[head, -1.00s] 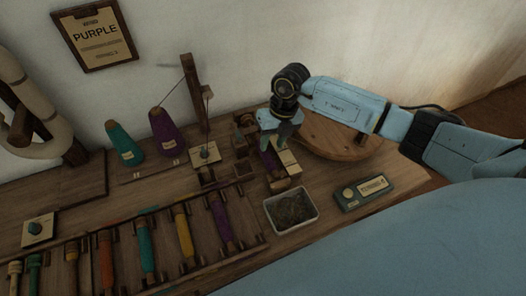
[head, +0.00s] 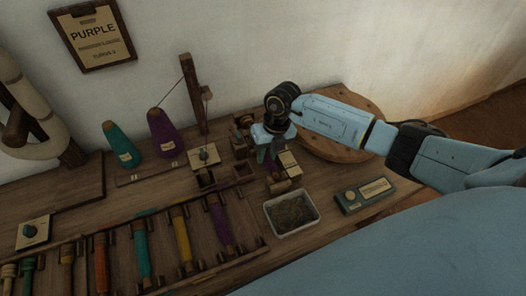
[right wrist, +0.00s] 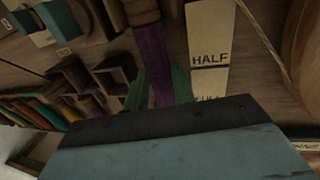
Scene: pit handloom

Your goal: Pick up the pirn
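A purple pirn (right wrist: 153,62) runs down the middle of the right wrist view, its wooden end at the top. In the head view a bit of purple (head: 272,166) shows below my right gripper (head: 264,154), at the small wooden winder. In the right wrist view the teal fingers of my right gripper (right wrist: 160,92) stand on either side of the pirn. No clear gap shows between fingers and pirn, and I cannot tell whether they press on it. The pirn's lower part is hidden behind the gripper body. My left gripper is not in view.
A rack holds several coloured pirns, one purple (head: 220,222). Teal (head: 121,146) and purple (head: 165,134) cones stand behind. A tray of dark scraps (head: 291,213), a green box (head: 364,194) and a round wooden board (head: 345,112) lie close by. A "HALF" card (right wrist: 209,58) is beside the pirn.

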